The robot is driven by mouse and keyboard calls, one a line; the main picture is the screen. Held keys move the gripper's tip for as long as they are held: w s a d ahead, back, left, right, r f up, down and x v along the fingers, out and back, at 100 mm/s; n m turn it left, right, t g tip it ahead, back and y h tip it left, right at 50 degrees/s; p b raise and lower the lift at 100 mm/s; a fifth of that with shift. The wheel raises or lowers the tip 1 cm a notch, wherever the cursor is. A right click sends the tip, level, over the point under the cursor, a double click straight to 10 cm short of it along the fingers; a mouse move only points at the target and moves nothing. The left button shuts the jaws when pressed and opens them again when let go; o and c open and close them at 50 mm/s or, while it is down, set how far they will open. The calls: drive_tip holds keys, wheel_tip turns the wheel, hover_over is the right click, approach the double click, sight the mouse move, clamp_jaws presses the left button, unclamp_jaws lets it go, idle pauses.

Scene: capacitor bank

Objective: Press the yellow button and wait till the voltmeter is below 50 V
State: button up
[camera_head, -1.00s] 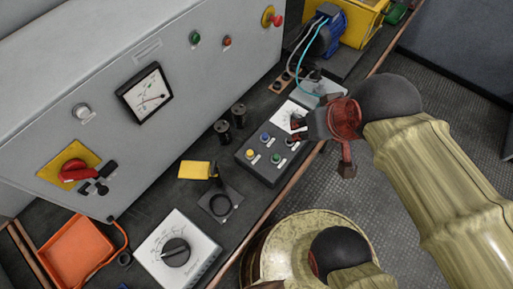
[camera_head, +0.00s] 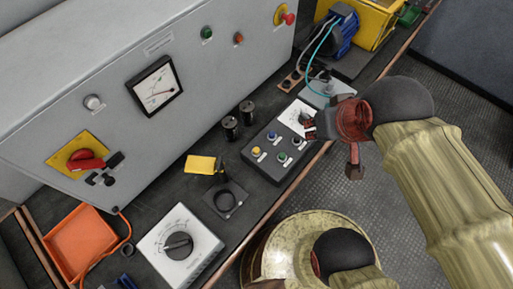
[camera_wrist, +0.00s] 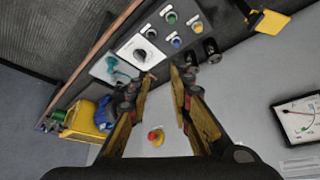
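The yellow button (camera_head: 256,151) sits at the near left corner of a dark control box (camera_head: 264,171), beside blue, green and black buttons. It also shows in the wrist view (camera_wrist: 197,27). The voltmeter (camera_head: 154,87) is a square dial on the grey cabinet face. Its edge also shows in the wrist view (camera_wrist: 300,122). Its needle slants, but the number is too small to read. My gripper (camera_head: 308,126) is near the far right end of the box, by its white dial, apart from the yellow button. In the wrist view the fingers (camera_wrist: 162,76) are spread with nothing between them.
The cabinet carries a red rotary switch (camera_head: 85,160) on a yellow plate and a red emergency knob (camera_head: 289,18). A yellow tag (camera_head: 204,165), two black cylinders (camera_head: 238,120), a white dial box (camera_head: 180,246) and an orange tray (camera_head: 84,245) are on the bench.

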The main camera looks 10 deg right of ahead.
clamp_jaws()
idle(1.3)
